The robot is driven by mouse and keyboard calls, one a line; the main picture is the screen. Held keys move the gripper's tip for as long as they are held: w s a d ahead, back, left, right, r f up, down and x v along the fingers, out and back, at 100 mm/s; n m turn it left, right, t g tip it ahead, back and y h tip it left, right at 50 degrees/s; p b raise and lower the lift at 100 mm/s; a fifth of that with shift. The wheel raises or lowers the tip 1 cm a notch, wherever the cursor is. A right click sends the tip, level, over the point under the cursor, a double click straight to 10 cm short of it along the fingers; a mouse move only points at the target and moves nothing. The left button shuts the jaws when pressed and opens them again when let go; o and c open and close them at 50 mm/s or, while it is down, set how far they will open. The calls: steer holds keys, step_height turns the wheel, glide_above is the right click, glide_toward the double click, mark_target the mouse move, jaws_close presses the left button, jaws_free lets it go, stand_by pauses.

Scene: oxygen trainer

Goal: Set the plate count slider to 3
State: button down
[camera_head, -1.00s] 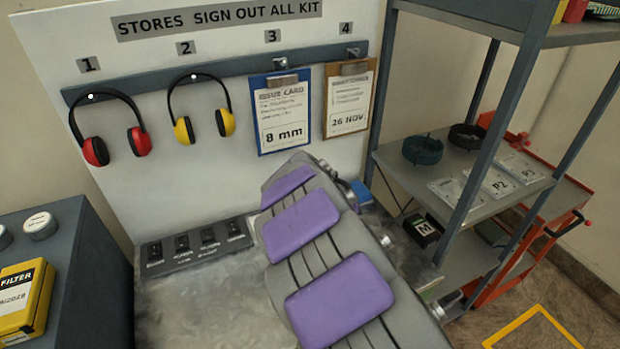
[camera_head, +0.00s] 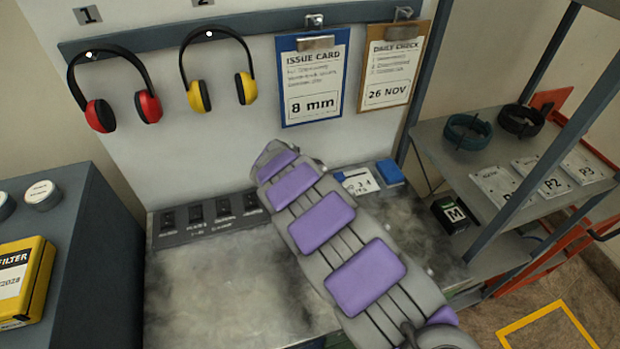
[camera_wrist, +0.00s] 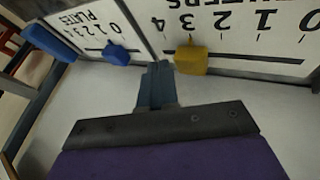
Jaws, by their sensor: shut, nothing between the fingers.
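The plates scale (camera_wrist: 92,22), a white strip numbered 0 to 4, appears upside down at the upper left of the wrist view. Its blue slider knob (camera_wrist: 116,54) sits near the 0 end. My gripper (camera_wrist: 156,70) is shut and empty. In the wrist view its fingertips lie between the blue knob on the left and a yellow knob (camera_wrist: 191,59) on the right. In the head view my arm hides the fingers.
The yellow knob sits near 3 on a neighbouring scale (camera_wrist: 245,28). A blue block (camera_head: 388,172) is at the right end of the bench panel. A switch panel (camera_head: 205,215) lies left of my arm. The wall board and shelf (camera_head: 445,140) stand close behind and right.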

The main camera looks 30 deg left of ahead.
mark_target(347, 175)
steer(key=shift+x, duration=1)
steer(key=w+d, duration=0.2)
steer(key=w+d+b, duration=0.1)
steer(key=d, duration=0.1)
steer(key=shift+r, duration=0.35)
steer(key=shift+a+f, duration=0.25)
steer(key=shift+a, duration=0.35)
steer(key=w+d, duration=0.4)
steer(key=shift+w+d+r, duration=0.2)
steer(key=shift+w+d, duration=0.05)
steer(key=shift+d, duration=0.05)
steer(key=shift+a+f, duration=0.1)
steer(key=shift+a, duration=0.4)
steer(key=p+v, duration=0.4)
steer(key=v, duration=1.3)
steer(key=shift+s+d, duration=0.1)
steer(key=shift+s, duration=0.05)
